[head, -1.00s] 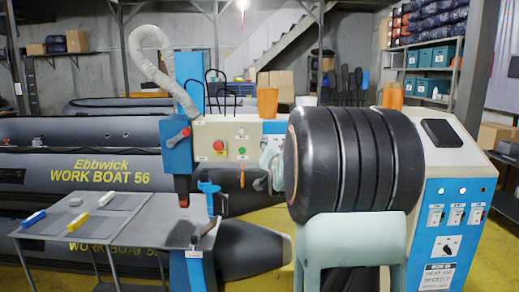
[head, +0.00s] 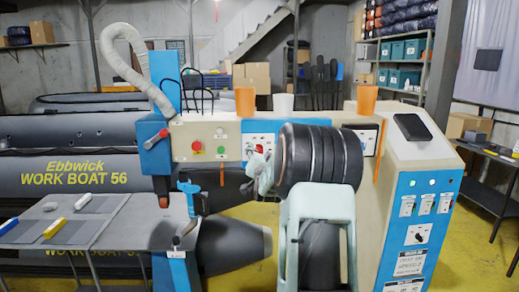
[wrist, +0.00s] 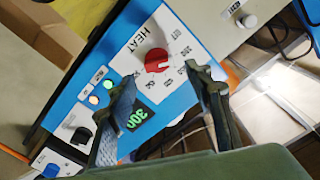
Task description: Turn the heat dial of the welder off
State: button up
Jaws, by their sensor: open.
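The heat dial (wrist: 156,54) is a red round knob on the welder's blue panel (wrist: 190,28), marked HEAT, with printed settings around it. Its exact pointer setting is too small to read. Below it a green display (wrist: 130,116) shows 300. In the head view the red dial (head: 259,149) shows just left of my arm. My gripper (wrist: 160,76) is open in the wrist view, its fingertips apart on either side below the dial, with nothing between them. I cannot tell whether they touch the panel. In the head view my gripper (head: 261,172) is in front of the panel, partly blurred together.
The welder's blue arm (head: 155,145) and a grey work table (head: 90,215) stand left. Orange cups (head: 245,101) stand on the machine. A tall control cabinet (head: 415,220) with lights and a black switch is at right. Grey boats (head: 60,160) lie behind.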

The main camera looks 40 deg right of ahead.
aim_at(258, 149)
jog(key=shift+p+x, duration=0.3)
jog(key=shift+x, duration=1.15)
jog(key=shift+c, duration=0.6)
jog(key=c, duration=1)
